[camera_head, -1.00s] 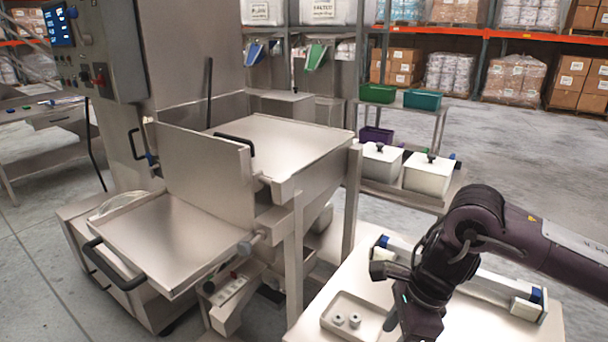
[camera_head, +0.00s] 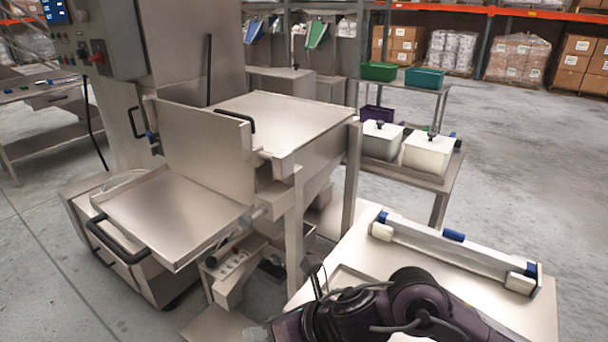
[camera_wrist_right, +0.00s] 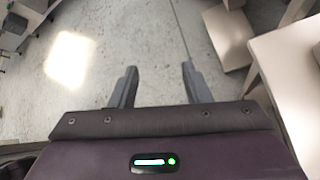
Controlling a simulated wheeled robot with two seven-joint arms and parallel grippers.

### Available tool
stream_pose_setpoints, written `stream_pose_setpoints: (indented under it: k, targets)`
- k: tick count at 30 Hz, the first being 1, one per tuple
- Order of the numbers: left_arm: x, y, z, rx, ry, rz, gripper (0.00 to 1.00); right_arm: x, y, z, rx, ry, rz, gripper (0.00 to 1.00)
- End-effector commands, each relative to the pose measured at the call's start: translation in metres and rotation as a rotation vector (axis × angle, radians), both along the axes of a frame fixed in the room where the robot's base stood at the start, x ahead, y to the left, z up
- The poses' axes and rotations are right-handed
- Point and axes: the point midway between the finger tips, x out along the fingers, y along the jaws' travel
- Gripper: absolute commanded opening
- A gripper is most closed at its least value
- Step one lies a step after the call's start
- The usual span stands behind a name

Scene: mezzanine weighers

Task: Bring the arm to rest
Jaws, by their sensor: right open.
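My right arm reaches in low across the bottom of the head view, in front of the light-topped table (camera_head: 375,262). Its dark gripper end is at the bottom edge and its fingertips are not clear there. In the right wrist view, the two grey fingers of my right gripper (camera_wrist_right: 160,82) stand wide apart with nothing between them, above bare grey floor. My left gripper is in neither current view.
The table carries a long bar fixture (camera_head: 450,258) at its back and a tray (camera_head: 350,280), partly hidden by my arm. A large steel machine (camera_head: 285,125) stands to the left. A shelf with lidded white bins (camera_head: 425,152) stands behind.

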Motion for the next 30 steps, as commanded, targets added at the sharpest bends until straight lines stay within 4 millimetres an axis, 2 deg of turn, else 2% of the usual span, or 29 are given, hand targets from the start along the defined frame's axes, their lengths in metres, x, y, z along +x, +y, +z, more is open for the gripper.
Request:
stream_pose_setpoints:
  k: [1, 3, 5, 8, 11, 14, 18, 21, 26, 27, 30]
  targets:
    - [0.0, 0.0, 0.0, 0.0, -0.001, 0.0, 0.36, -0.005, 0.011, 0.007, 0.108, 0.076, -0.115, 0.44]
    - [0.001, 0.0, 0.0, 0.0, -0.001, 0.0, 0.36, -0.002, 0.017, 0.018, 0.252, 0.187, -0.298, 0.44]
    - [0.001, 0.0, 0.0, 0.0, -0.001, 0.0, 0.36, 0.002, 0.014, 0.026, 0.373, 0.293, -0.465, 0.44]
    - [0.002, 0.0, 0.0, -0.001, -0.003, 0.0, 0.36, 0.01, -0.005, 0.03, 0.569, 0.492, -0.763, 0.44]
    - [0.003, 0.0, 0.001, -0.001, -0.005, 0.001, 0.36, 0.016, -0.039, 0.022, 0.755, 0.702, -1.086, 0.44]
    - [0.005, -0.001, 0.001, -0.001, -0.007, 0.001, 0.36, 0.013, -0.085, 0.0, 0.924, 0.909, -1.438, 0.44]
    - [0.006, -0.001, 0.001, -0.001, -0.009, 0.001, 0.36, -0.01, -0.146, -0.037, 1.104, 1.125, -1.888, 0.44]
    - [0.006, -0.001, 0.001, -0.001, -0.009, 0.001, 0.36, -0.032, -0.179, -0.06, 1.192, 1.217, -2.149, 0.44]
    - [0.006, -0.001, 0.001, -0.001, -0.009, 0.001, 0.36, -0.07, -0.219, -0.087, 1.296, 1.296, -2.496, 0.44]
    - [0.006, -0.001, 0.001, -0.001, -0.009, 0.001, 0.36, -0.08, -0.227, -0.093, -1.292, -1.28, 2.524, 0.44]
    - [0.005, -0.001, 0.001, -0.001, -0.008, 0.001, 0.36, -0.105, -0.245, -0.105, -1.194, -1.153, 2.419, 0.44]
